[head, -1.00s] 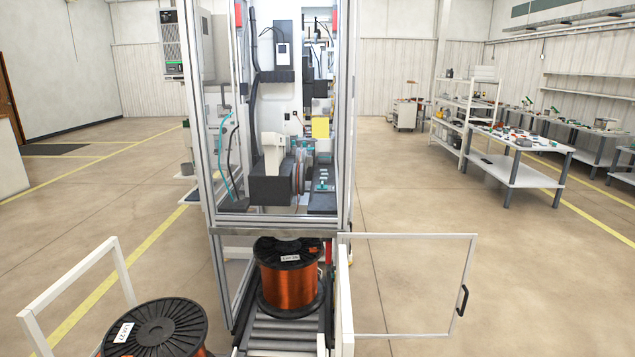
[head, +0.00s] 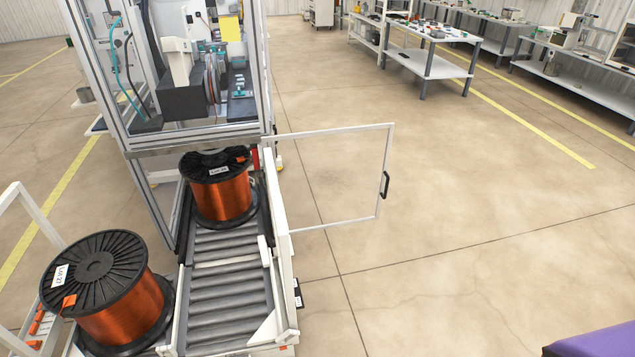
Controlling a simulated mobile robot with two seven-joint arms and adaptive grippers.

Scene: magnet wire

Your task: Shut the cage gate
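The cage gate (head: 335,130) is a white-framed clear panel. It stands open, swung out to the right of the cage (head: 131,148) and the roller conveyor. Its hinge side is at the conveyor's right side, near the cage's front right corner. A black handle (head: 385,185) sits on the gate's free right edge. The cage's front opening at conveyor level is uncovered, and a copper wire spool (head: 222,197) stands there on the rollers. Neither of my grippers is in view.
The roller conveyor (head: 228,300) runs from the cage toward me. A second copper spool (head: 125,312) stands at the lower left, beside a white rail (head: 42,215). The floor right of the gate is open. Workbenches (head: 440,65) stand far back.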

